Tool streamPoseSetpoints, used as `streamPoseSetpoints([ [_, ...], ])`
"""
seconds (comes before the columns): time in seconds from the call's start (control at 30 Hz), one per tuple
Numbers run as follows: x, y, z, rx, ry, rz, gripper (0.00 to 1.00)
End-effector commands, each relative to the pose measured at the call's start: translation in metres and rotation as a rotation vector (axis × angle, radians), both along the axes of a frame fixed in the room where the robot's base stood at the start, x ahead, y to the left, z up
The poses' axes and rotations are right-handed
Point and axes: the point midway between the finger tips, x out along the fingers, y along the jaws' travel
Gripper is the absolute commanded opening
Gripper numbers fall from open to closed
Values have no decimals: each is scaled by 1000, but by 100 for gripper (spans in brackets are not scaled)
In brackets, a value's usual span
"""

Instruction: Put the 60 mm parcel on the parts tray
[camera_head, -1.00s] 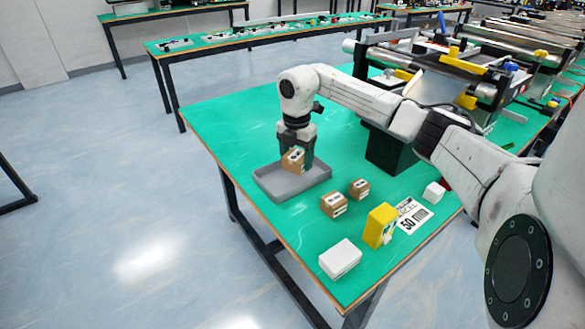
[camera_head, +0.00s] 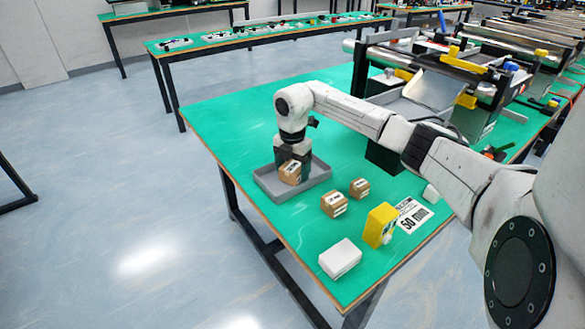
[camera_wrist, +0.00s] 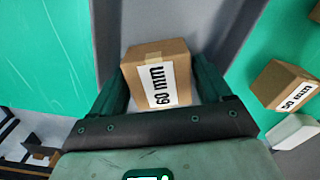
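The 60 mm parcel (camera_head: 290,173) is a small brown box. In the wrist view its "60 mm" label faces the camera on the parcel (camera_wrist: 158,82). My gripper (camera_head: 292,163) points down over the grey parts tray (camera_head: 307,188), with the parcel between its fingers. In the wrist view the two dark fingers of my gripper (camera_wrist: 160,75) flank the parcel and appear to press on its sides. The parcel is low inside the tray walls. Its underside is hidden, so I cannot tell whether it touches the tray floor.
Two other brown boxes, one (camera_head: 334,204) and another (camera_head: 360,188), stand right of the tray. The one labelled 50 mm (camera_wrist: 283,84) shows in the wrist view. A yellow object (camera_head: 379,226), a white box (camera_head: 340,258) and a printed sheet (camera_head: 414,217) lie nearer the front edge.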

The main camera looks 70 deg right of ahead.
Motion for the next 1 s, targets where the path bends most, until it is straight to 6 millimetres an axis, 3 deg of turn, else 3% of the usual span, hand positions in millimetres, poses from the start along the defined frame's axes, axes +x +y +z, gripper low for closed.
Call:
streamPoseSetpoints([
  [0.13,0,0,0,0,0,0,93],
  [0.47,0,0,5,-1,-1,0,94],
  [0.57,0,-1,17,-3,-2,0,94],
  [1.0,0,-1,101,-3,-1,0,94],
])
